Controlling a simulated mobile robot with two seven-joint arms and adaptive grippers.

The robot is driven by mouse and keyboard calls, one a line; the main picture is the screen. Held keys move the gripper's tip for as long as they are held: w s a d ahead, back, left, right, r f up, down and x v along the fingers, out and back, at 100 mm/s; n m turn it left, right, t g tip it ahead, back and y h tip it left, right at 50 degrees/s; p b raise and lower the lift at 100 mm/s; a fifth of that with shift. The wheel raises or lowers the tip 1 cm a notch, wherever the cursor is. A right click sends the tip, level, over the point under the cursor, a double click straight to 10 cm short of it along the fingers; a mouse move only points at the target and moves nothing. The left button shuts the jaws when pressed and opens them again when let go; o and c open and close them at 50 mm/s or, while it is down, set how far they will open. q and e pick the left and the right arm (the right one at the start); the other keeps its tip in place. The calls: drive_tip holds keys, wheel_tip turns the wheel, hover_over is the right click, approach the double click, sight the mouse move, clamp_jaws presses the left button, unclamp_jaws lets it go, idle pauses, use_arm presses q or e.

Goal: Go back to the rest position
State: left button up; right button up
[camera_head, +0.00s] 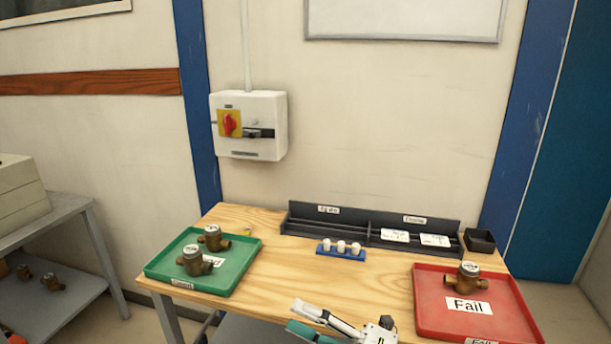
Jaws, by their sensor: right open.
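My right gripper (322,324) shows at the bottom middle, over the front part of the wooden table (335,284). It is open, and no object shows between its fingers. My left gripper is out of view. Two brass meters, one nearer (194,261) and one farther (213,238), stand in the green tray (163,270) at the left. One brass meter (467,275) stands in the red tray (430,318) at the right, behind its "Fail" label. My gripper is apart from both trays.
A dark rack (300,225) with white cards stands at the table's back. A blue holder (341,252) with white pieces is in front of it. A small black box (480,240) is at the back right. A grey shelf (75,285) with brass parts stands left. The table's middle is clear.

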drive_tip(key=s+d+f+m+t+h, duration=0.1)
drive_tip(key=d+f+m+t+h, duration=0.4)
drive_tip(key=f+m, duration=0.4)
drive_tip(key=s+d+f+m+t+h, duration=0.1)
drive_tip(key=d+f+m+t+h, duration=0.2)
drive_tip(key=d+f+m+h, duration=0.6)
drive_tip(key=s+d+f+m+g+h, duration=0.1)
drive_tip(key=s+d+f+m+g, duration=0.1)
drive_tip(key=s+f+m, duration=0.3)
drive_tip(key=s+d+f+m+g+h, duration=0.1)
drive_tip(key=s+d+f+m, duration=0.3)
drive_tip(key=s, duration=0.5)
wheel_tip(320, 180, down, 4)
drive_tip(key=shift+d+r+m+g, duration=0.15)
drive_tip(key=shift+d+m+g, duration=0.1)
drive_tip(key=shift+m+g, duration=0.7)
